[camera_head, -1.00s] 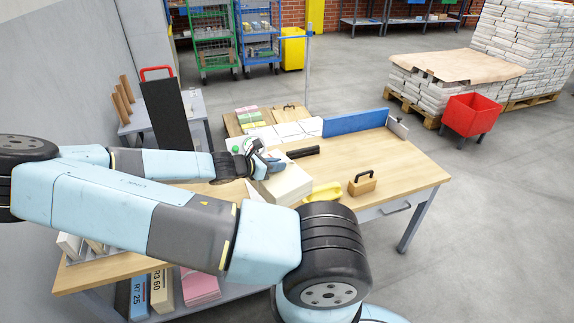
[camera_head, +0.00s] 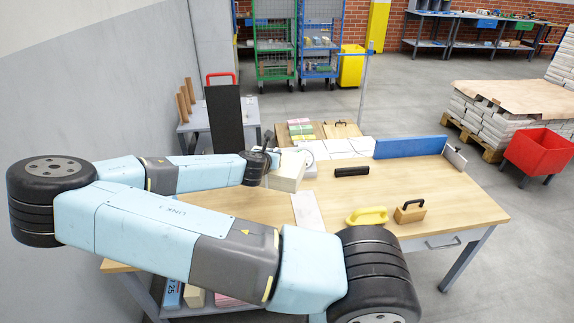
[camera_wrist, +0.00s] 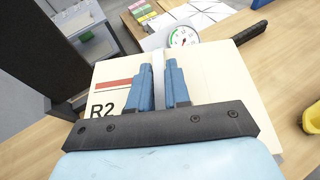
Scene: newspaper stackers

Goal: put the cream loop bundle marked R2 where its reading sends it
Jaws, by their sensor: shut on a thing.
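The cream bundle marked R2 (camera_wrist: 110,85) fills the middle of the wrist view, with a red bar above its R2 mark. My gripper (camera_wrist: 162,62) is shut on a pale upright loop at the bundle's middle. In the head view the cream bundle (camera_head: 288,172) is at my gripper (camera_head: 272,160), over the left part of the wooden table (camera_head: 440,190). Whether it touches the table is unclear. A round dial with a green and white face (camera_wrist: 184,37) shows just beyond the bundle; its reading is too small to tell.
A black bar (camera_head: 351,171), a yellow handled tool (camera_head: 367,216) and a wooden block with a handle (camera_head: 409,212) lie to the right. A blue fence (camera_head: 410,147) stands at the table's back. A tall black panel (camera_head: 224,118) stands at the left. A pale strip (camera_head: 307,212) lies in front.

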